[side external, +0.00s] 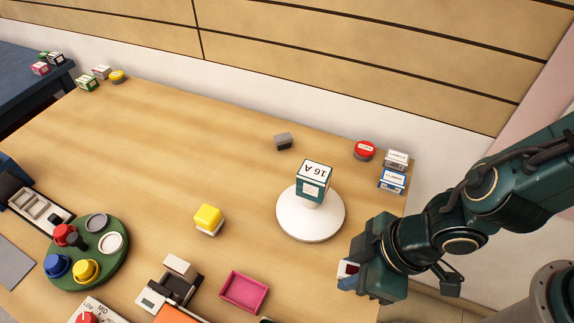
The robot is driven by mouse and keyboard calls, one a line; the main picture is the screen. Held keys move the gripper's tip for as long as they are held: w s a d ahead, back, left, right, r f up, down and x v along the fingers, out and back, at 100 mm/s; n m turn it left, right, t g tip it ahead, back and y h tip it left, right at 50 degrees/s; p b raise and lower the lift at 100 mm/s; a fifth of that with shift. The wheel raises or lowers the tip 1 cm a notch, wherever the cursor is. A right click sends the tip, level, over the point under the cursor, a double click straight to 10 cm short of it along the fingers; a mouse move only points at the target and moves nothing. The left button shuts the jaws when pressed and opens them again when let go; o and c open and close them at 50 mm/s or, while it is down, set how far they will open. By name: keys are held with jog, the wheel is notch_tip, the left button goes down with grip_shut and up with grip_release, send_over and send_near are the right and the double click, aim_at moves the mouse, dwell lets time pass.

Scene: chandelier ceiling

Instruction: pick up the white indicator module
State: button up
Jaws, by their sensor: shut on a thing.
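My gripper (348,276) is at the lower right, above the table's right front area. It is shut on a small white module (347,268) with a dark red part. Only a small piece of this module shows between the jaws, and the rest is hidden by the gripper. I cannot read any marking on it, so I cannot tell for sure that it is the indicator module.
A white round stand (310,228) carries a box marked 16 A (314,178), left of my gripper. A pink tray (243,291), a yellow-topped block (208,219) and a green round board (88,257) lie further left. The table's middle left is clear.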

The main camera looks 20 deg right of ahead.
aim_at(353, 270)
notch_tip(353, 270, up, 12)
dwell(0.5)
jog(key=shift+f, duration=0.1)
dwell(0.5)
